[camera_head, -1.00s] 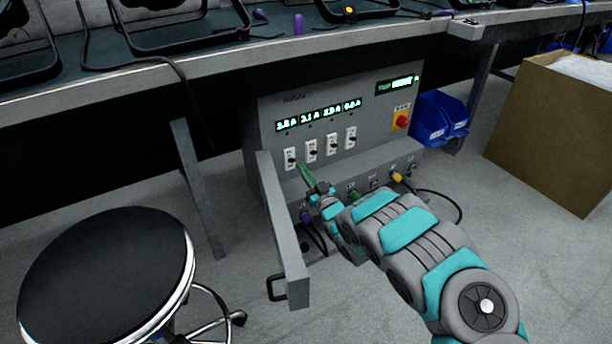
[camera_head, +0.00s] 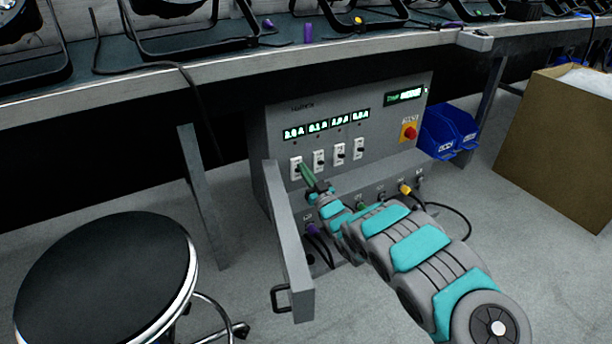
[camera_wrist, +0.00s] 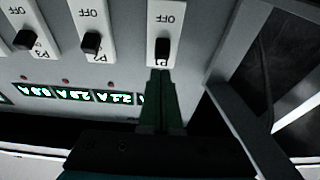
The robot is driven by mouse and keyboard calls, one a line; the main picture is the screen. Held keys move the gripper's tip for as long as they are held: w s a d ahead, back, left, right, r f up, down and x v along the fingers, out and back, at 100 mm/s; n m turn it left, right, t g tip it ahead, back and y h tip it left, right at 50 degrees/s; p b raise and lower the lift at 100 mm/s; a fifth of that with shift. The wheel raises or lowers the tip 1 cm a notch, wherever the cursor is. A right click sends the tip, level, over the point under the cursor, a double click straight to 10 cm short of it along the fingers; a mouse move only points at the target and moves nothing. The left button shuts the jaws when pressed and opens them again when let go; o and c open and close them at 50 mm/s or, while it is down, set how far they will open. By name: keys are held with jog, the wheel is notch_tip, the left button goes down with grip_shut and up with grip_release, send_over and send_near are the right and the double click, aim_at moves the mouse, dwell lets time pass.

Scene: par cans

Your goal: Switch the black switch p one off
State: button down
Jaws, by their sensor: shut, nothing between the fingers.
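The black switch P1 (camera_wrist: 162,50) sits on a white plate marked OFF at one end. In the wrist view its lever lies at the end of the plate away from the OFF mark. In the head view it is the leftmost switch (camera_head: 296,172) on the grey power box (camera_head: 375,90). My gripper (camera_wrist: 161,74) has green fingers, shut and empty, with the tips right at the lever's end. I cannot tell whether they touch it. In the head view my gripper (camera_head: 302,167) partly covers the switch plate.
Switches P2 (camera_wrist: 91,43) and P3 (camera_wrist: 24,40) stand beside P1. A grey open door or side plate (camera_head: 287,240) stands close to the left of my gripper. A red knob (camera_head: 408,132) is at the right of the box. The workbench (camera_head: 240,77) overhangs it. A stool (camera_head: 105,275) stands at left.

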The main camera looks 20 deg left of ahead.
jog(key=shift+b+x, duration=0.45)
jog(key=shift+x, duration=0.35)
jog(key=shift+f+p+v, duration=0.2)
jog(key=shift+p+v, duration=0.2)
jog(key=shift+v, duration=0.5)
jog(key=shift+f+p+v, duration=0.15)
jog(key=shift+p+v, duration=0.25)
jog(key=shift+v, duration=0.5)
jog(key=shift+f+p+v, duration=0.2)
jog(key=shift+p+v, duration=0.2)
jog(key=shift+v, duration=0.5)
jog(key=shift+w, duration=0.15)
